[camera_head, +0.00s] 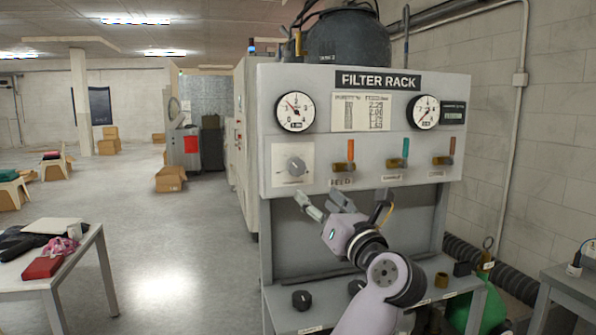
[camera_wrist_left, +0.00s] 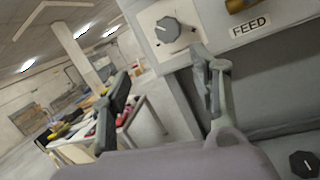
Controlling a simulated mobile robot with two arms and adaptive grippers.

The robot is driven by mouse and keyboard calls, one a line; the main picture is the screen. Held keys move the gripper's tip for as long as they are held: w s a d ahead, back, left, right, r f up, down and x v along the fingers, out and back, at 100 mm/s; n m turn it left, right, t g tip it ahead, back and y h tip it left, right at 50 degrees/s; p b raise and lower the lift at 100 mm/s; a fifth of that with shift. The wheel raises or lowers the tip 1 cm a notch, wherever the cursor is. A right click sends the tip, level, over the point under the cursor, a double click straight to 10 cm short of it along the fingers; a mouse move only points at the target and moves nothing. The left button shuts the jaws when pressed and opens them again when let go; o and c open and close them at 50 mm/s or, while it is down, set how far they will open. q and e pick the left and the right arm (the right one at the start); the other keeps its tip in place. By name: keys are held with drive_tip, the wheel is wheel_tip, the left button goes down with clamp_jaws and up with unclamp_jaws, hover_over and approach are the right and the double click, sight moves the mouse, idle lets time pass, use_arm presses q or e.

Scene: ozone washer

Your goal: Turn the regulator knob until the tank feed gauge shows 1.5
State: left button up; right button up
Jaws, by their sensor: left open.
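The grey regulator knob (camera_head: 296,165) sits on a pale plate at the lower left of the FILTER RACK panel (camera_head: 335,135). It also shows in the left wrist view (camera_wrist_left: 168,30). My left gripper (camera_head: 320,197) is open and empty, just below and slightly right of the knob, apart from it. In the left wrist view its fingers (camera_wrist_left: 160,75) are spread, the knob beyond them. The left round gauge (camera_head: 295,111) is above the knob, its needle pointing up-left. A second gauge (camera_head: 425,112) is at the panel's right. I cannot tell which is the tank feed gauge or read exact values.
Orange, teal and red-brown handled valves (camera_head: 397,161) line the panel right of the knob. A shelf (camera_head: 285,318) below carries loose black knobs (camera_head: 301,300). A cluttered table (camera_head: 85,240) stands left. Open floor lies between it and the rack.

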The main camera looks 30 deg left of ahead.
use_arm(q)
wheel_tip(320, 180, up, 4)
drive_tip(key=s+d+n+t+h, duration=0.1)
drive_tip(key=s+d+n+h, duration=0.1)
drive_tip(key=s+h, duration=0.1)
drive_tip(key=p, duration=0.6)
approach(298, 167)
drive_tip(key=shift+h, duration=0.3)
drive_tip(key=x, duration=0.9)
drive_tip(key=shift+a+r, duration=0.25)
drive_tip(key=shift+w+a+f, duration=0.1)
drive_tip(key=shift+w+a, duration=0.15)
